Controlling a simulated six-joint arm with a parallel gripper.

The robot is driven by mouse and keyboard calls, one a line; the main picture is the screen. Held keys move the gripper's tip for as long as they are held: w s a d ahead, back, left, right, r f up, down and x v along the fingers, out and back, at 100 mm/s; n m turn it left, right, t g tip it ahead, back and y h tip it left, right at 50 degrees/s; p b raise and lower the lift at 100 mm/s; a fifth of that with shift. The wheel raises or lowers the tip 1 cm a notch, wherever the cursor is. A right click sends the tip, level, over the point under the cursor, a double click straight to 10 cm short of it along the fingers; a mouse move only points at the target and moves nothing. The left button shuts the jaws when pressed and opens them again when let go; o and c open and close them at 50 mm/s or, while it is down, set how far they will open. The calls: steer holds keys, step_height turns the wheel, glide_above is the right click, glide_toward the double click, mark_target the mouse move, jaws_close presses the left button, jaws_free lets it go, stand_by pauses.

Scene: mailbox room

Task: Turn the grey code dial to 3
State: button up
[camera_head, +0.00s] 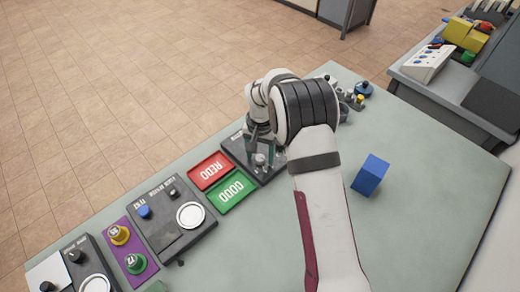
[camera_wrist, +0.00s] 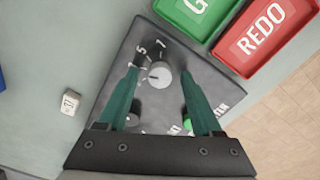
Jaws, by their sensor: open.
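The grey code dial (camera_wrist: 159,74) sits on a dark panel (camera_wrist: 191,62) with white numbers around it; a 1 and a 5 are readable, and I cannot tell its setting. In the head view the dial (camera_head: 260,159) shows on the same panel, partly hidden by my arm. My gripper (camera_wrist: 162,72) is open, with its two green fingers apart over the panel. The dial appears between the fingertips in the wrist view, with a gap on each side. A dark round knob and a green button (camera_wrist: 187,123) show nearer the gripper's base.
A red REDO tray (camera_head: 211,170) and a green GOOD tray (camera_head: 231,192) lie beside the panel. A small white block (camera_wrist: 71,102) lies left of the panel. More panels with knobs line the table's left edge.

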mark_target(260, 158)
step_height(260, 158, up, 16)
steer(key=shift+f, duration=0.15)
stand_by(0.3)
steer(key=s+d+r, duration=0.3)
steer(key=s, duration=0.3)
steer(key=s+d+r, duration=0.2)
steer(key=s+r, duration=0.1)
steer(key=s, duration=0.3)
steer(key=s+d+f+m+y, duration=0.1)
steer(key=s, duration=0.9)
steer(key=s+d+f+m, duration=0.1)
steer(key=s+d+f, duration=0.1)
steer(key=s, duration=0.9)
steer(key=shift+s+d+f+y, duration=0.15)
steer(key=shift+s+y, duration=0.1)
steer(key=shift+y, duration=0.15)
